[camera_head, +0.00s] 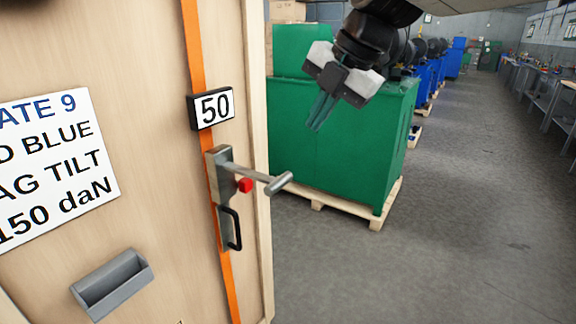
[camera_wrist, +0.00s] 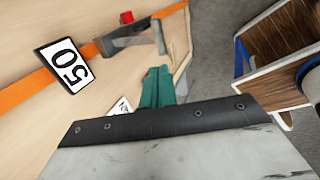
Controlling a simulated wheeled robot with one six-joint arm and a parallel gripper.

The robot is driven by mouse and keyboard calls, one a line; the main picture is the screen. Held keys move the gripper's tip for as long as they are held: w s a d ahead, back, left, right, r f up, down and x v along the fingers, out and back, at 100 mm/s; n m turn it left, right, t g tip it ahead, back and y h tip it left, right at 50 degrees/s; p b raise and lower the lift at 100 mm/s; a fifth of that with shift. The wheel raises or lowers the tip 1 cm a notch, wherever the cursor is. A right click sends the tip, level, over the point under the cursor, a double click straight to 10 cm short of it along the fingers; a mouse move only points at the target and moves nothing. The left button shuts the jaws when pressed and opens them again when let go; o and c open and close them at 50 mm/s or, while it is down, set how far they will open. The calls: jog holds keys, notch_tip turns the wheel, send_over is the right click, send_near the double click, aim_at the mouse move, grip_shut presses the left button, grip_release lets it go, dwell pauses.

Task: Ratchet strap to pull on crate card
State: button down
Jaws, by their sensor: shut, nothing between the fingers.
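An orange strap (camera_head: 197,82) runs down the wooden crate (camera_head: 90,45). On it sit a display reading 50 (camera_head: 212,108) and a grey metal ratchet (camera_head: 224,170) with a lever (camera_head: 262,180), a red button (camera_head: 245,185) and a black handle (camera_head: 234,229). The crate card (camera_head: 55,160) is partly cut off; it reads "ATE 9", "D BLUE", "AG TILT" and "150 daN". My gripper (camera_head: 319,112) is shut and empty, up and right of the ratchet. In the wrist view its green fingers (camera_wrist: 157,88) show below the ratchet (camera_wrist: 132,38) and the display (camera_wrist: 64,66).
A grey tray (camera_head: 112,285) is fixed low on the crate. A green machine (camera_head: 340,150) on a wooden pallet (camera_head: 376,221) stands behind my gripper. The floor to the right (camera_head: 470,200) is clear, with workbenches (camera_head: 543,85) along the far right wall.

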aim_at(281, 180)
jog(key=x, duration=1.3)
jog(key=shift+f, duration=0.15)
jog(key=shift+w+a+f, duration=0.15)
jog(key=shift+a+f, duration=0.05)
jog(key=shift+f, duration=0.1)
